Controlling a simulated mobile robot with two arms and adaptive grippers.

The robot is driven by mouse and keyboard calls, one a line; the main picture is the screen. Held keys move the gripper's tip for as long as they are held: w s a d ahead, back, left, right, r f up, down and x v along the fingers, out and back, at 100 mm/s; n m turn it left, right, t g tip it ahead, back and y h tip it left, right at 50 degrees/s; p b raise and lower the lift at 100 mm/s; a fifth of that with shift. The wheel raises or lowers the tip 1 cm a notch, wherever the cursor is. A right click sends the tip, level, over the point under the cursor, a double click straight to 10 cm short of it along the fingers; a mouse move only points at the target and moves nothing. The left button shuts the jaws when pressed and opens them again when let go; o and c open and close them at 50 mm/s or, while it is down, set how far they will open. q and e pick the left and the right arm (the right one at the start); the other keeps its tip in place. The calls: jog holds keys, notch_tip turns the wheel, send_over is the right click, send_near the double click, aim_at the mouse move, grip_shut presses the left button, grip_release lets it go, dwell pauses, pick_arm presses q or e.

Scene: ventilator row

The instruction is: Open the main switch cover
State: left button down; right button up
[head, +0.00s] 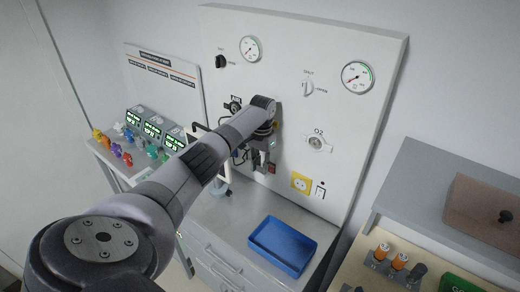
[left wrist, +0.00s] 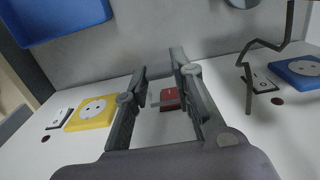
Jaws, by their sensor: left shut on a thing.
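The main switch is a red rocker (left wrist: 169,97) low on the white wall panel (head: 290,110); its red also shows in the head view (head: 272,169). My left gripper (head: 262,166) is at the panel, over the switch. In the left wrist view its two fingers (left wrist: 162,88) stand on either side of the switch, shut on the switch cover. The cover is hard to make out; only a thin grey edge (left wrist: 154,104) shows between the fingers. How far it is tilted cannot be told. My right gripper is in neither view.
A blue socket (left wrist: 298,70) and a bent dark rod (left wrist: 249,75) are on the other side. A blue tray (head: 262,243) stands on the counter below. Gauges are higher up.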

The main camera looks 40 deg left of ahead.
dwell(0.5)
pick_arm(q)
jog(key=c, duration=1.4)
grip_release()
jog(key=shift+w, duration=0.1)
jog(key=shift+o, duration=0.2)
jog(key=shift+r, duration=0.15)
notch_tip(320, 180, up, 12)
jog(key=shift+w, duration=0.3)
jog(key=shift+f, duration=0.2)
